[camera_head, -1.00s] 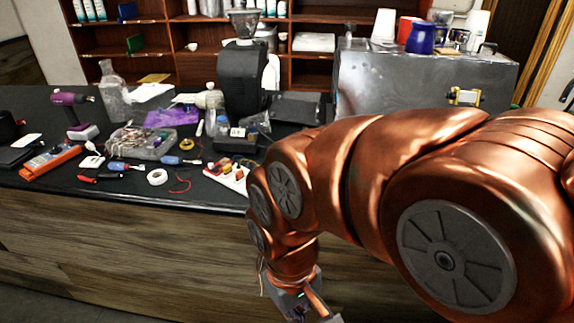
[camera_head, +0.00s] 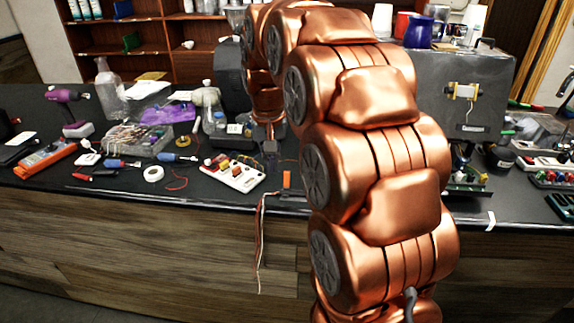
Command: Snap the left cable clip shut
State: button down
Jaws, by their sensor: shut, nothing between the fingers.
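A small orange upright piece (camera_head: 287,180), which looks like a raised cable clip, stands on a dark strip at the counter's front edge. Thin red and pale cables (camera_head: 262,235) hang over the edge just left of it. My gripper (camera_head: 270,156) points down above the counter, a little behind and left of the orange piece, and appears apart from it. It is shut and small in view, with nothing seen in it. My arm covers the counter to the right, so any other clip there is hidden.
A white board with red and orange parts (camera_head: 236,174) lies just left of my gripper. Loose tools, a tape roll (camera_head: 153,173) and a parts box (camera_head: 138,138) crowd the left counter. A metal machine (camera_head: 480,75) stands behind on the right.

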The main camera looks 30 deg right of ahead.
aim_at(287, 179)
jog(key=w+d+m, duration=0.2)
jog(key=w+d, duration=0.7)
jog(key=d, duration=0.2)
jog(key=shift+w+d+m+t+h, duration=0.15)
jog(key=shift+w+m+t+h, duration=0.15)
jog(key=shift+m+t, duration=0.1)
jog(key=shift+s+f, duration=0.1)
jog(key=f+p, duration=0.1)
jog(key=f, duration=0.2)
jog(key=f+p, duration=0.1)
jog(key=f, duration=0.2)
jog(key=w+f+p, duration=0.1)
jog(key=f, duration=0.2)
jog(key=shift+d+f, duration=0.3)
jog(key=shift+d, duration=0.1)
jog(key=shift+s+a+r+p, duration=0.3)
jog(key=shift+s+a+p, duration=0.15)
jog(key=shift+s+a, duration=0.75)
jog(key=shift+s, duration=0.2)
jog(key=shift+s+a+t+h+b, duration=0.1)
jog(key=shift+t+h+b, duration=0.2)
jog(key=shift+b, duration=0.2)
